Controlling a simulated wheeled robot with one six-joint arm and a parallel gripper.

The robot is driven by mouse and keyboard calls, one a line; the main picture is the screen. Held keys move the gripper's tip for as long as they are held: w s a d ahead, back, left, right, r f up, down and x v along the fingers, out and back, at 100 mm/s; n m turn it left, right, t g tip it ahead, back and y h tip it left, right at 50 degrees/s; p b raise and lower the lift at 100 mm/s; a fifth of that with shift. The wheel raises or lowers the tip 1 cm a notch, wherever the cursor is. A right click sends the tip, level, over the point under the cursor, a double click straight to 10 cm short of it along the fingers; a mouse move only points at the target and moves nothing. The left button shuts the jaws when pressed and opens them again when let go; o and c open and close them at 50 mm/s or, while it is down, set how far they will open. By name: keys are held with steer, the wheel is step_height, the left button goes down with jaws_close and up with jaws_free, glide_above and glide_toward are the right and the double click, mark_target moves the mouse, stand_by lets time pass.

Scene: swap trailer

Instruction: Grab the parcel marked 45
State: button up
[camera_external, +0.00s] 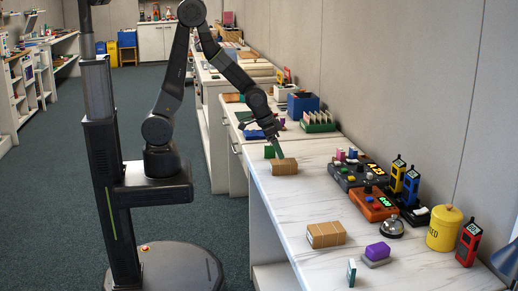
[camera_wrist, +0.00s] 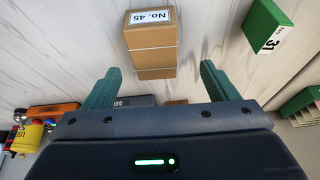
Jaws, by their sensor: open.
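The parcel marked "No. 45" (camera_wrist: 150,50) is a brown cardboard box with a white label, at the top centre of the wrist view. In the external view, a brown parcel (camera_external: 286,168) lies on the white marble-look counter just below my gripper (camera_external: 277,148); its label is not readable there. My gripper (camera_wrist: 159,72) is open, with its two green fingers apart and nothing between their tips. In the wrist view the parcel lies beyond the fingertips, in line with the gap between them. Contact is not visible.
A green block marked 31 (camera_wrist: 266,26) stands close beside the parcel. A second brown parcel (camera_external: 326,234) lies nearer on the counter. Control boxes (camera_external: 359,172), a bell (camera_external: 391,229) and a yellow canister (camera_external: 444,228) stand along the wall side. Bare counter separates the two parcels.

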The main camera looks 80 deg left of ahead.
mark_target(283, 161)
steer(key=shift+d+x, duration=0.15)
steer(key=shift+x, duration=1.55)
steer(key=shift+d+x, duration=0.2)
steer(key=shift+x, duration=1.45)
steer(key=shift+f+b, duration=0.25)
steer(key=shift+b, duration=0.05)
steer(key=c, duration=1.1)
steer(key=shift+r, duration=0.15)
